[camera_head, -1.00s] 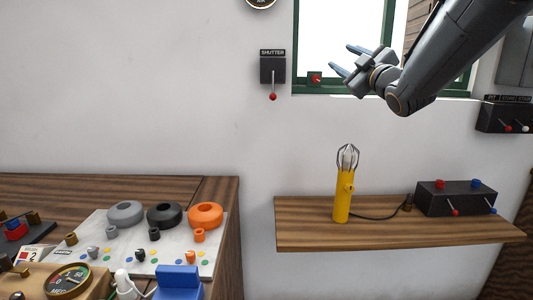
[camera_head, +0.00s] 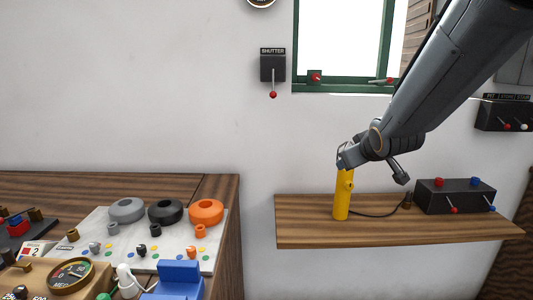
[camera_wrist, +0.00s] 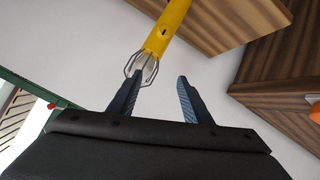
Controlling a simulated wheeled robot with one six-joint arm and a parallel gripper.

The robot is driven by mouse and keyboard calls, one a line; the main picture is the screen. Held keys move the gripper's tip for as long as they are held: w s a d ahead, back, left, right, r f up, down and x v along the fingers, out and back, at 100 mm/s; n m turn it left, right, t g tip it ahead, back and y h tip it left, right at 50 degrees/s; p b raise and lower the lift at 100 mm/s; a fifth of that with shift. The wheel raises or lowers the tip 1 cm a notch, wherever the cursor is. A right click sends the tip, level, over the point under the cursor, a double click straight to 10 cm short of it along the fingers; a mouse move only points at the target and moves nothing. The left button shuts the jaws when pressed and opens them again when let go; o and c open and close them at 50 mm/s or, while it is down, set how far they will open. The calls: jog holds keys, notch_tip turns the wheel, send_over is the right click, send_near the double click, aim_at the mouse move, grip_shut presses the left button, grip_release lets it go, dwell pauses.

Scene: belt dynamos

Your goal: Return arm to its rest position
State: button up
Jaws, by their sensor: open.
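My gripper (camera_wrist: 157,100) is open in the wrist view, with two dark blue-grey fingers apart and nothing between them. In the head view my gripper (camera_head: 372,160) is in front of the upper part of a yellow caged hand lamp and hides most of its cage. The yellow hand lamp (camera_head: 342,196) stands upright on the wall shelf. In the wrist view the lamp (camera_wrist: 165,30) lies beyond the fingers, its wire cage close to the left fingertip; I cannot tell whether they touch.
The wooden shelf (camera_head: 300,225) also holds a black switch box (camera_head: 455,198). A shutter lever (camera_head: 272,70) and a green-framed window (camera_head: 345,88) are on the wall. A bench (camera_head: 222,190) at left holds a white board (camera_head: 150,258) with rings. Wall between is clear.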

jog(key=s+a+f+m+g, duration=0.2)
jog(key=s+f+g, duration=0.3)
jog(key=s+f, duration=0.7)
jog(key=shift+s+f+m+g, duration=0.15)
jog(key=shift+s+m+g, duration=0.25)
jog(key=shift+s, duration=0.55)
jog(key=s+a+f+g, duration=0.1)
jog(key=s+f+g, duration=0.1)
jog(key=s, duration=0.3)
jog(key=s+a+f+m+g, duration=0.1)
jog(key=s+f, duration=0.1)
jog(key=s, duration=0.3)
jog(key=s+a+f+g, duration=0.1)
jog(key=s+g, duration=0.1)
jog(key=s, duration=0.4)
jog(key=shift+f+m+g, duration=0.3)
jog(key=shift+f+m, duration=0.1)
jog(key=shift+c, duration=0.6)
